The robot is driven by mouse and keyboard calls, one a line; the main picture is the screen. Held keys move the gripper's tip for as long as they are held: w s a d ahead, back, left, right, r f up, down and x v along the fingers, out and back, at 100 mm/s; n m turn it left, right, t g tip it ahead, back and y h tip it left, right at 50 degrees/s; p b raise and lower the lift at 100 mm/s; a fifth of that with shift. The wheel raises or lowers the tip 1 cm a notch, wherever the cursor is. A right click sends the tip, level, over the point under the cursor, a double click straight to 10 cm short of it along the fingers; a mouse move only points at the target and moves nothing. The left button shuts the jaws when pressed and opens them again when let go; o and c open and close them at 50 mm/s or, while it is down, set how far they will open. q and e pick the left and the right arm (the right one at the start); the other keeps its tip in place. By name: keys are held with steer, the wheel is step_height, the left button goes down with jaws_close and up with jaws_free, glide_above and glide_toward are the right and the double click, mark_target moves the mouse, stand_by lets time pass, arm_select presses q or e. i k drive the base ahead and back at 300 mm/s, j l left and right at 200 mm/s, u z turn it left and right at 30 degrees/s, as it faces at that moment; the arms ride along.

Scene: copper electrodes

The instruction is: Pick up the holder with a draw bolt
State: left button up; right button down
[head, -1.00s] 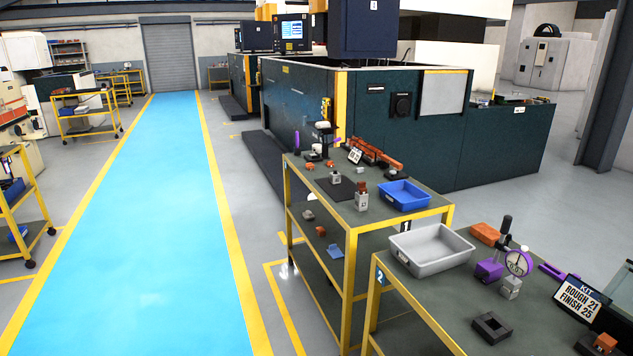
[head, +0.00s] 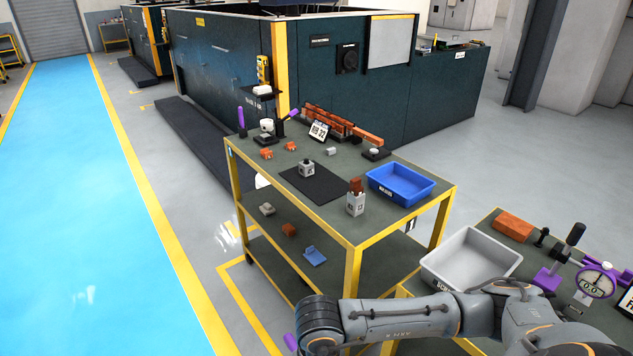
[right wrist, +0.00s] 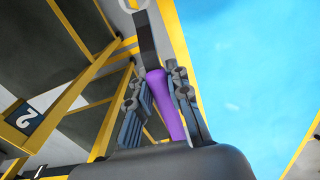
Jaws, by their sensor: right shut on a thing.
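A small grey holder (head: 306,169) sits upright on a black mat on the cart numbered 1. A second grey holder (head: 355,204) with a copper piece on top stands near that cart's front edge. I cannot tell which holder has a draw bolt. My right arm crosses the bottom of the head view. In the right wrist view, my right gripper (right wrist: 155,75) is shut on a purple-handled tool (right wrist: 167,108) with a dark flat end. A bit of purple also shows beside the arm in the head view (head: 290,342). My left gripper is out of view.
A blue bin (head: 400,184) stands right of the holders. The blue aisle (head: 90,220) is clear.

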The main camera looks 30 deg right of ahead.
mark_target(306, 170)
steer(key=i+j+z, duration=0.1)
steer(key=i+z, duration=0.3)
steer(key=i+j+z, duration=0.2)
steer(key=z, duration=0.25)
steer(key=i+j+z, duration=0.95)
steer(key=j+z, duration=0.25)
steer(key=j, duration=0.2)
steer(key=i+j+z, duration=0.1)
steer(key=j+z, duration=0.3)
steer(key=j, duration=0.2)
steer(key=j+z, duration=0.4)
steer(key=j, duration=0.25)
